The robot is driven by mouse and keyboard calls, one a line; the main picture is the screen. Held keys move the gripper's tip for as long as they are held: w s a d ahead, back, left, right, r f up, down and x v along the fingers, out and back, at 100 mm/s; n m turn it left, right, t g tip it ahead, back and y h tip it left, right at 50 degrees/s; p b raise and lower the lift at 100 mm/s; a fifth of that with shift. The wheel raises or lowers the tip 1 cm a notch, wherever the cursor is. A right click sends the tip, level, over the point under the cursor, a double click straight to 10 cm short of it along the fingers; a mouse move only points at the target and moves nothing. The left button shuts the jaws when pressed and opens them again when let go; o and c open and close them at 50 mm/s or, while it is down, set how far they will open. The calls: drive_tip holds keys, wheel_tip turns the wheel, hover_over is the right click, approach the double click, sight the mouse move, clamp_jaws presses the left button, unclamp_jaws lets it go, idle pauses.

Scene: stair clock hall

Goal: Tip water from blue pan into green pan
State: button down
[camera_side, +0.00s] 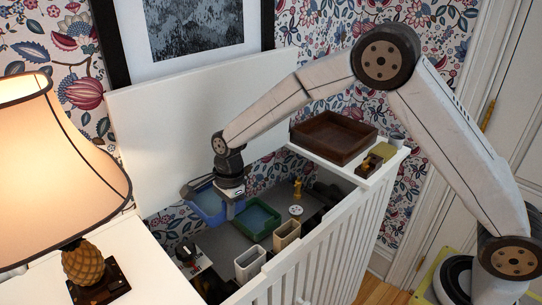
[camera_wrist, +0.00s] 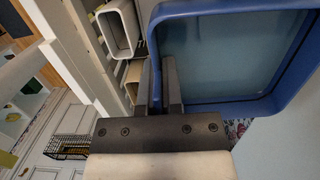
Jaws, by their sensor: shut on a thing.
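The blue pan (camera_side: 212,218) is in the open-topped cabinet in the side view, just left of the green pan (camera_side: 270,235). My gripper (camera_side: 229,208) is shut on the blue pan's near right wall. In the wrist view the fingers (camera_wrist: 164,78) pinch the left wall of the blue pan (camera_wrist: 235,9), and a flat grey-blue surface shows inside it. The green pan sits on the grey cabinet floor, with a dark teal surface inside. I cannot tell whether the blue pan is lifted or tilted. The green pan is not recognisable in the wrist view.
Two upright beige containers (camera_side: 250,262) stand in front of the green pan. A small brass fitting (camera_side: 297,190) and a white dial (camera_side: 295,210) lie behind and right. A brown tray (camera_side: 334,136) rests on the shelf above. A lamp (camera_side: 55,165) stands at the left.

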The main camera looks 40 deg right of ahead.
drive_tip(key=shift+r, duration=2.15)
drive_tip(key=shift+d, duration=0.1)
drive_tip(key=s+d+f+n+g+h, duration=0.1)
drive_tip(key=s+d+n, duration=0.2)
drive_tip(key=d+n, duration=0.45)
drive_tip(key=s+d+f+n, duration=0.1)
drive_tip(key=s+d+n, duration=0.2)
drive_tip(key=d+n, duration=0.5)
drive_tip(key=w+d+r+n, duration=0.1)
drive_tip(key=w+d, duration=0.5)
drive_tip(key=d, duration=0.3)
drive_tip(key=w+d+r+n, duration=0.1)
drive_tip(key=w+d, duration=0.4)
drive_tip(key=d, duration=0.5)
drive_tip(key=shift+w+d+r, duration=0.25)
drive_tip(key=shift+w+r, duration=0.15)
drive_tip(key=shift+r, duration=0.1)
drive_tip(key=shift+n, duration=0.25)
